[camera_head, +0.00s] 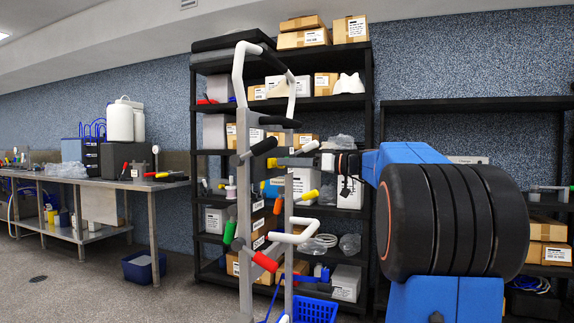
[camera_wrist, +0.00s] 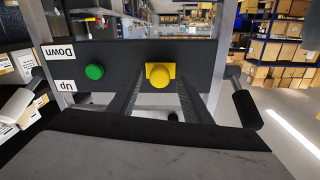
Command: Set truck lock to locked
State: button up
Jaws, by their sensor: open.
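The truck (camera_head: 246,190) is a grey metal frame with pale bent handles and red, green, yellow and black grips, left of my arm in the head view. In the wrist view its dark panel (camera_wrist: 216,58) carries a green round button (camera_wrist: 95,71) and a yellow knob (camera_wrist: 159,76). No label reading "lock" shows, so I cannot tell the lock's state. My gripper (camera_wrist: 161,88) is open, its two ribbed fingers pointing at the panel on either side of the yellow knob. Whether they touch it is unclear. In the head view my gripper (camera_head: 296,161) is at the truck's upper frame.
"Down" and "Up" labels (camera_wrist: 60,68) sit on the panel's left. A black-gripped lever (camera_wrist: 246,103) stands on the right, close to my gripper. Black shelving (camera_head: 371,75) with boxes stands behind the truck. A metal workbench (camera_head: 155,185) is at the left, with open floor before it.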

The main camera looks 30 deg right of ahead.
jog(key=shift+x, duration=0.8)
grip_shut()
jog(key=shift+s+a, duration=0.65)
jog(key=shift+a, duration=0.2)
jog(key=shift+s+a, duration=0.7)
jog(key=shift+a, duration=0.15)
grip_release()
jog(key=shift+s, duration=0.1)
jog(key=v, duration=1.7)
